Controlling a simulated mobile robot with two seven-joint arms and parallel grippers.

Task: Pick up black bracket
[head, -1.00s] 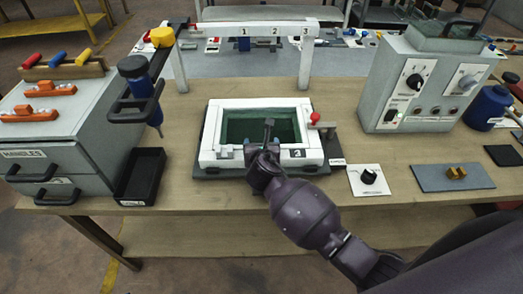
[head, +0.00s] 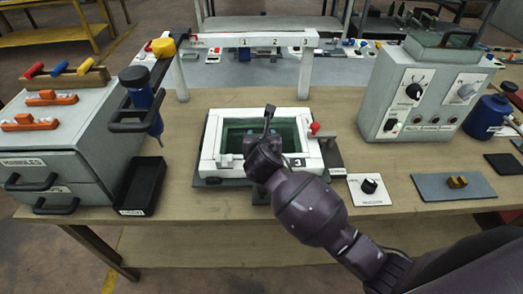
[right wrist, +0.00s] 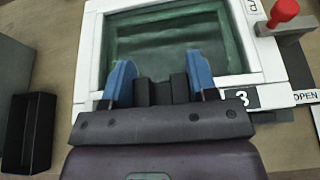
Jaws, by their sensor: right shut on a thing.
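My right gripper (head: 258,140) is over the white-framed tank (head: 214,128) with dark green inside, marked 3. In the right wrist view, its two blue fingers (right wrist: 161,78) stand on either side of a black piece, which I take to be the black bracket (right wrist: 145,92). The gripper is shut on it, and two dark upright parts of it show between the fingers. The rest of the bracket is hidden by the gripper body. In the head view my wrist hides the bracket. My left gripper is not in view.
A red knob (head: 314,128) stands at the tank's right edge. A white rail (head: 225,41) spans behind it. A black tray (head: 141,185) and grey drawers (head: 48,165) are left.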

